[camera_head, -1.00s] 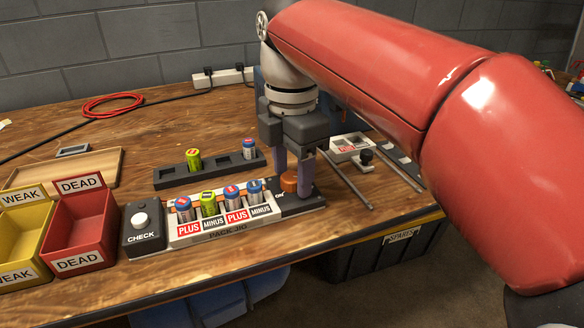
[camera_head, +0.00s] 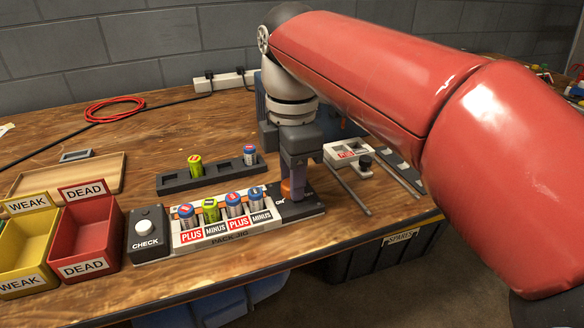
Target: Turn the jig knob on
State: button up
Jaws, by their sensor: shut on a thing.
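The jig knob is orange (camera_head: 288,190) and sits on the dark right end of the pack jig (camera_head: 228,240). My gripper (camera_head: 294,187) points down over it and is shut on it, with its fingers hiding much of the knob. A small "ON" style mark shows on the dark plate beside the knob, too small to read surely.
The CHECK button box (camera_head: 148,234) stands at the jig's left, beside red DEAD (camera_head: 84,250) and yellow WEAK bins (camera_head: 28,255). A dark battery rack (camera_head: 222,171) lies behind. Metal rails (camera_head: 347,190) and a white fixture (camera_head: 346,153) lie to the right.

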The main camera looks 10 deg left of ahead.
jog(key=m+p, duration=0.3)
jog(key=m, duration=0.2)
jog(key=shift+r+m, duration=0.15)
jog(key=shift+m, duration=0.15)
jog(key=m+p, duration=0.2)
jog(key=m, duration=0.8)
jog(key=shift+m, duration=0.4)
jog(key=m, duration=0.4)
jog(key=shift+m, duration=0.4)
jog(key=o, duration=1)
jog(key=shift+s, duration=0.1)
jog(key=shift+c, duration=0.2)
